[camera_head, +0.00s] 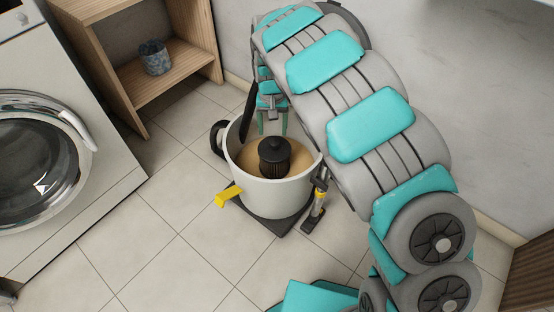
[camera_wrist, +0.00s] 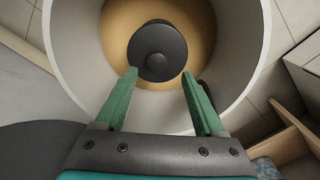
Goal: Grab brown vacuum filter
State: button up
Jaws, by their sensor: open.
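The vacuum filter (camera_head: 273,160) looks dark brown to black, with a round cap and knob on top and a ribbed body. It stands upright inside a white round container (camera_head: 276,194) with a tan bottom. In the wrist view the filter's round top (camera_wrist: 157,48) shows just beyond the fingertips. Whether the fingertips are level with the filter's cap is hard to tell.
The container wall (camera_wrist: 84,45) surrounds the filter. The container stands on a dark base (camera_head: 285,222) with a yellow pedal (camera_head: 229,196) on the tiled floor. A washing machine (camera_head: 65,170) is at left.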

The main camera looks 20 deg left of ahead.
aim_at(274, 142)
jog(key=f, duration=0.6)
jog(key=shift+s+d+f, duration=0.1)
jog(key=shift+d+f, duration=0.15)
jog(key=shift+f, duration=0.05)
jog(key=shift+c, duration=0.4)
grip_shut()
dwell(0.7)
